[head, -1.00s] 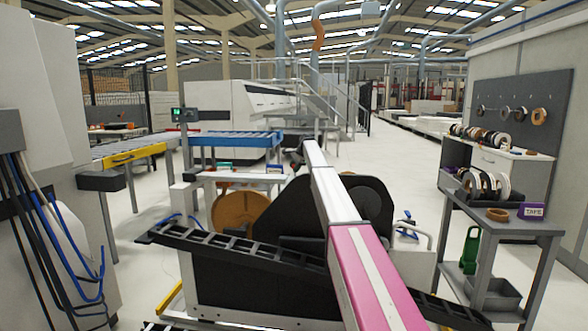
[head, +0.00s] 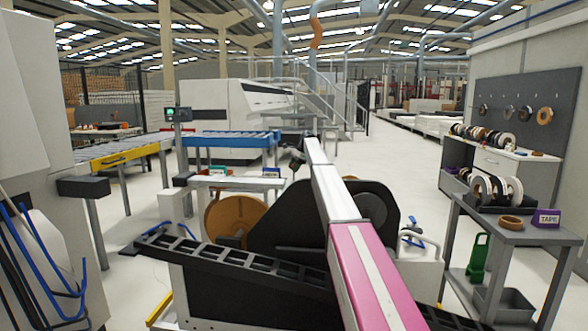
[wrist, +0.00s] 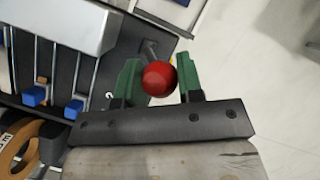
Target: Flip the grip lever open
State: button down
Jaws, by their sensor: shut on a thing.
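A red ball knob (wrist: 159,79) sits between the two green fingers of my gripper (wrist: 158,66) in the wrist view. The fingers are closed on it from both sides. A short dark lever shaft (wrist: 150,50) runs from behind the knob toward a dark machine surface with a light grey block beside it. In the head view my gripper (head: 297,158) is small and dark at the far end of my arm, above the machine. The knob cannot be made out there.
The black machine body (head: 230,290) with a slotted rail fills the lower middle. A brown roll (head: 222,222) stands behind the rail. A grey cart (head: 512,235) with tape rolls and a purple box (head: 546,219) stands at right. Blue-handled rods (wrist: 35,96) lie left of my gripper.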

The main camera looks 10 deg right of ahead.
jog(key=c, duration=1.1)
grip_release()
jog(key=shift+o, duration=0.2)
jog(key=shift+r, duration=0.1)
jog(key=v, duration=1)
jog(key=shift+d+r, duration=0.2)
jog(key=shift+r, duration=0.1)
